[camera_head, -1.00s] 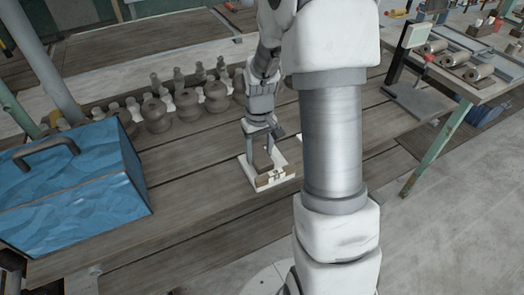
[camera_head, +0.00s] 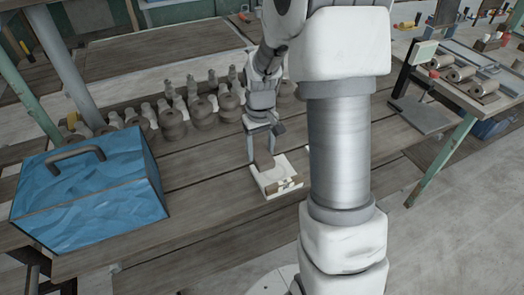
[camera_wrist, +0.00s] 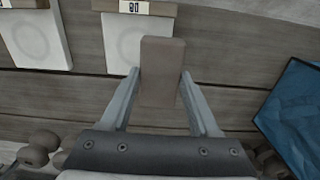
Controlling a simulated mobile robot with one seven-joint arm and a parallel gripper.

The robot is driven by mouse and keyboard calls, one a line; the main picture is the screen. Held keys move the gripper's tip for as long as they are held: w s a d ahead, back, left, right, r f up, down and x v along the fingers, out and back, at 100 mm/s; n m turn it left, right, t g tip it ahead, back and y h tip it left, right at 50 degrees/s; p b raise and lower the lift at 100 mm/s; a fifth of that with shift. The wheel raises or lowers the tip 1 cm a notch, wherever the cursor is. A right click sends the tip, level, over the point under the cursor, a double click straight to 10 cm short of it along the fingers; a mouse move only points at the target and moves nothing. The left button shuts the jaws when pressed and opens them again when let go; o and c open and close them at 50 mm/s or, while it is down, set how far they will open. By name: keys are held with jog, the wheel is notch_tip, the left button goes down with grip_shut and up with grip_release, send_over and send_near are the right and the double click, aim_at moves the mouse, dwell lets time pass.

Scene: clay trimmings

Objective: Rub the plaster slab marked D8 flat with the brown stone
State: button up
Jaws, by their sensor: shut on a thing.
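My gripper (camera_head: 261,152) is shut on the brown stone (camera_wrist: 162,72), an upright-held block, which also shows in the head view (camera_head: 264,160). The stone is over the back left part of a pale plaster slab (camera_head: 273,178). In the wrist view the same slab (camera_wrist: 112,45) shows a faint round mark and a brown strip with a label (camera_wrist: 130,7). I cannot read the label surely. I cannot tell whether the stone touches the slab. A second pale slab (camera_wrist: 35,40) lies beside it in the wrist view; my arm mostly hides it in the head view.
A blue box with a dark handle (camera_head: 90,195) stands at the left of the plank table (camera_head: 215,205). A grey board with an upright post (camera_head: 425,115) is at the right. Bare planks lie between box and slab.

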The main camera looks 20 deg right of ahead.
jog(key=shift+r+p, duration=0.35)
jog(key=shift+r, duration=0.45)
jog(key=shift+f, duration=0.1)
jog(key=shift+d+f+b, duration=0.1)
jog(key=shift+f+b, duration=1.1)
jog(key=shift+f, duration=0.35)
